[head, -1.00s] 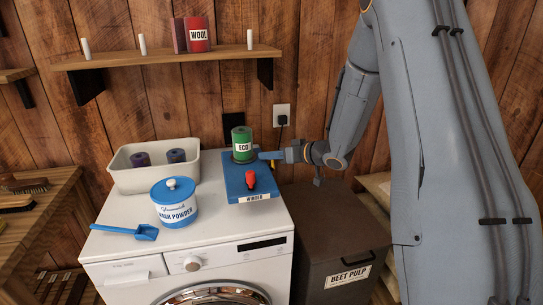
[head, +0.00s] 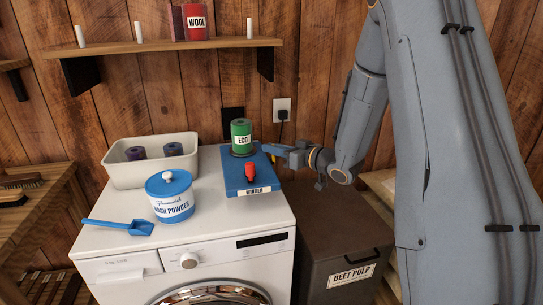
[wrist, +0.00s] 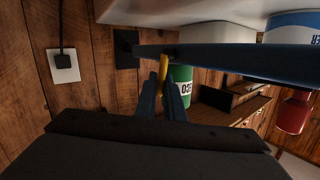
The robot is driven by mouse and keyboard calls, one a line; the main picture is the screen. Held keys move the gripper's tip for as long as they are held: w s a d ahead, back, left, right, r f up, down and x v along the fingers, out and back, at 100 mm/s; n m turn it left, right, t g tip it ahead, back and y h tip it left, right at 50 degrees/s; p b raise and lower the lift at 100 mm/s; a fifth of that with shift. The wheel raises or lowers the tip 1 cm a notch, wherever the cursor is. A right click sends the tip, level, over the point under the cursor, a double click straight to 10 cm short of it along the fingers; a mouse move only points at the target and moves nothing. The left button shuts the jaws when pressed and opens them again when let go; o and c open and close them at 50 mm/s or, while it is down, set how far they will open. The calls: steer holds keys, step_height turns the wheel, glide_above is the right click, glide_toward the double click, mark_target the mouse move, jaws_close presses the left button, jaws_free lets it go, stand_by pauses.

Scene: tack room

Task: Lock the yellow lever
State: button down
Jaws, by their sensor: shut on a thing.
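The blue winder (head: 247,176) lies on the white washing machine, with a green ECO spool (head: 241,138) standing upright at its back and a red knob (head: 250,172) on its top. My gripper (head: 270,150) reaches in from the right, at the back right edge of the winder. In the wrist view, which looks upside down, my gripper's blue fingers (wrist: 164,98) are closed on the yellow lever (wrist: 163,68). The lever stands out from the winder's side, close to the green spool. The fingers hide its lower end, and only a trace of it shows in the head view.
A blue WASH POWDER tub (head: 171,198) and a blue scoop (head: 119,227) are on the washer's left. A white bin (head: 124,172) with spools stands behind them. A dark BEET PULP box (head: 344,235) is below my arm. A wall socket (head: 282,108) is behind it.

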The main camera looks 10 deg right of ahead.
steer(key=s+n+t+y+b, duration=0.1)
steer(key=b, duration=0.2)
steer(key=n+t+y+b, duration=0.1)
steer(key=t+b, duration=0.1)
steer(key=b, duration=0.1)
steer(key=shift+s+f+n+b, duration=0.3)
steer(key=shift+s+b, duration=0.05)
steer(key=shift+b, duration=0.05)
steer(key=s+n+t+y+b, duration=0.1)
steer(key=b, duration=0.2)
steer(key=n+y+b, duration=0.2)
steer(key=b, duration=0.2)
steer(key=shift+s+n+t+y, duration=0.3)
steer(key=shift+s+t, duration=0.1)
steer(key=c, duration=1.9)
jaws_free()
steer(key=shift+o, duration=0.2)
steer(key=shift+s, duration=0.1)
steer(key=shift+r, duration=0.1)
